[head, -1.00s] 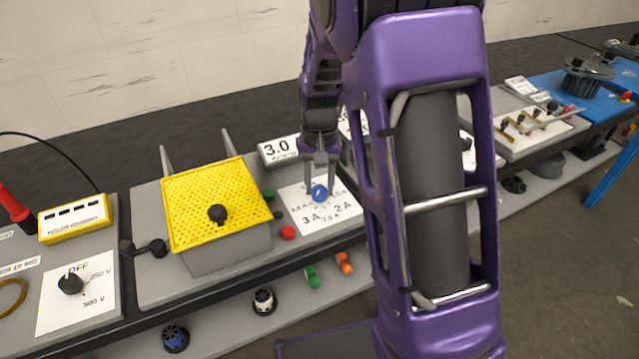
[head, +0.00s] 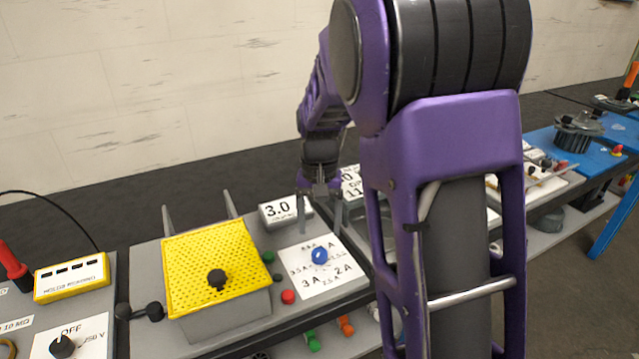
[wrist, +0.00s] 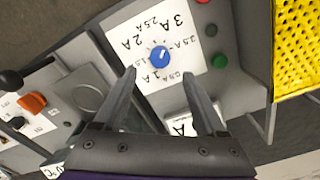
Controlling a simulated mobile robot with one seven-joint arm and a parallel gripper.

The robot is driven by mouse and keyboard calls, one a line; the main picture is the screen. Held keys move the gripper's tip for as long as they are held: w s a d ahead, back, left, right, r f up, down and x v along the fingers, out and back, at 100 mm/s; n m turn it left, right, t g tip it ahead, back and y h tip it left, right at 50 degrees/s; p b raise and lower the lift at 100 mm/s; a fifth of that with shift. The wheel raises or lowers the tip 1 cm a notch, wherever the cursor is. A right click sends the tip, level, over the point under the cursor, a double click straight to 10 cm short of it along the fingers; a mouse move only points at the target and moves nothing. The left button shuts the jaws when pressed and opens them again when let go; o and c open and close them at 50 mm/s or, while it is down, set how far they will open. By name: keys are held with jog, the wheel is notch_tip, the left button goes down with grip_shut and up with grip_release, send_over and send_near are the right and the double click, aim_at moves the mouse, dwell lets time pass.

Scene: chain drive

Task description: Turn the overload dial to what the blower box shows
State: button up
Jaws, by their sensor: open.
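The overload dial is a blue knob (head: 319,256) on a white plate (head: 295,258) marked in amps, including 2 A and 3 A. It also shows in the wrist view (wrist: 160,56), where its pale mark seems to lean towards 3 A, though it is small. My gripper (head: 320,230) is open and empty above and behind the dial. Its fingers (wrist: 159,76) are apart and clear of the knob.
A yellow mesh cover (head: 217,268) with a black knob stands left of the plate. A red button (head: 288,297) and green buttons lie between them. Another white sign (head: 352,183) is partly hidden by my arm. The grey bench holds further panels on both sides.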

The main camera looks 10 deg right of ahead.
notch_tip(320, 180, up, 11)
jog(key=p, duration=0.1)
jog(key=shift+f, duration=0.2)
